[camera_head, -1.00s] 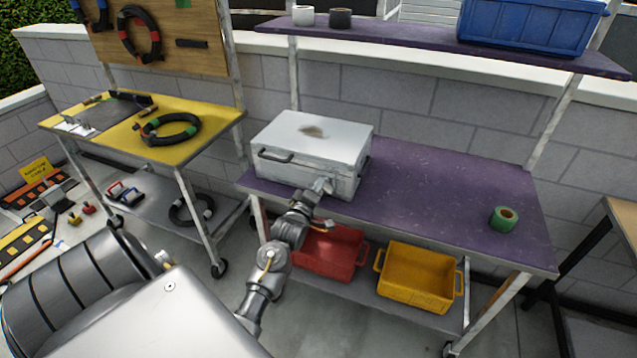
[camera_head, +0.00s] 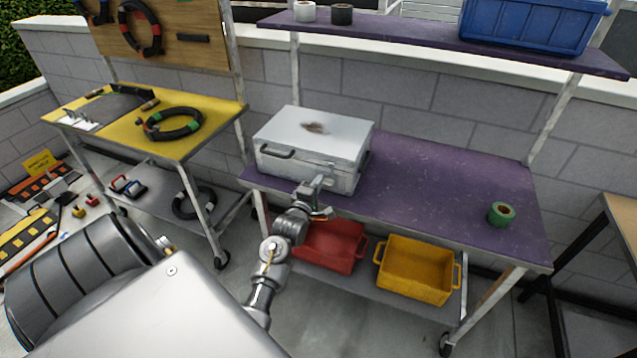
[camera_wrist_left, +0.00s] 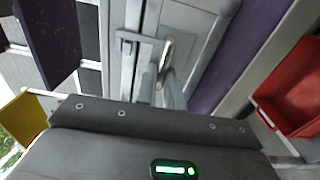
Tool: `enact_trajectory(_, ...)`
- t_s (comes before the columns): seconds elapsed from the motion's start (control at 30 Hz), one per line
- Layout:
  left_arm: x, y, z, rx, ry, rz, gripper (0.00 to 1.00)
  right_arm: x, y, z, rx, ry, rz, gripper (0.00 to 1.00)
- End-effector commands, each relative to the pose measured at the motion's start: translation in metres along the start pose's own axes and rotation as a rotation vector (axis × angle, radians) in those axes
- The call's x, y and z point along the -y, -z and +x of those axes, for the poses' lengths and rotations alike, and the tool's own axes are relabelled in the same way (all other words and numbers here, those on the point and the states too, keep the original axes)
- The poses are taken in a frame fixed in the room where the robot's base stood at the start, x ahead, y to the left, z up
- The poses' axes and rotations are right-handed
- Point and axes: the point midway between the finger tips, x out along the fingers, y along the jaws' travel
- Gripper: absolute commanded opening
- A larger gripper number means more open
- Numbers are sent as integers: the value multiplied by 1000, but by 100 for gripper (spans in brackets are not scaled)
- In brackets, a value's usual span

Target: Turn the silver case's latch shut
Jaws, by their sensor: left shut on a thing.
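My left gripper (camera_head: 318,182) is at the right part of the case's front. In the left wrist view, the silver latch (camera_wrist_left: 167,50) stands out from the case front, and my left fingers (camera_wrist_left: 160,90) are shut on it. The fingers partly hide the latch, so its exact angle is hard to tell. My right gripper is not in view.
The purple table (camera_head: 430,190) is clear right of the case except for a green tape roll (camera_head: 501,214). A red bin (camera_head: 330,248) and a yellow bin (camera_head: 418,270) stand on the shelf below. A purple upper shelf (camera_head: 400,32) runs above the back.

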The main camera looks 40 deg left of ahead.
Motion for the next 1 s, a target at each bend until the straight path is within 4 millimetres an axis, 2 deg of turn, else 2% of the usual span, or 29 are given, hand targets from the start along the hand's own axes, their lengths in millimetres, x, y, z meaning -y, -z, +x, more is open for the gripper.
enact_trajectory(0.23, -1, 0, 1, -1, -3, -1, 0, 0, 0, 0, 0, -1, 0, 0)
enact_trajectory(0.27, -1, 0, 1, -1, -3, -1, 13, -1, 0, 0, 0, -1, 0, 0)
enact_trajectory(0.4, -1, 0, 0, -1, -2, -1, 31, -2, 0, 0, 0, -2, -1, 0)
enact_trajectory(0.67, 0, 0, 0, 0, 0, 0, 31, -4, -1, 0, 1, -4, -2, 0)
enact_trajectory(0.77, 1, 0, -7, -1, 1, 0, 31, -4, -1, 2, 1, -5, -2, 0)
enact_trajectory(0.87, 2, 0, -21, -1, 1, 1, 31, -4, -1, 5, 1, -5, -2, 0)
enact_trajectory(1.0, 3, 0, -49, -1, 1, 0, 31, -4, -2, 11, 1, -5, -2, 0)
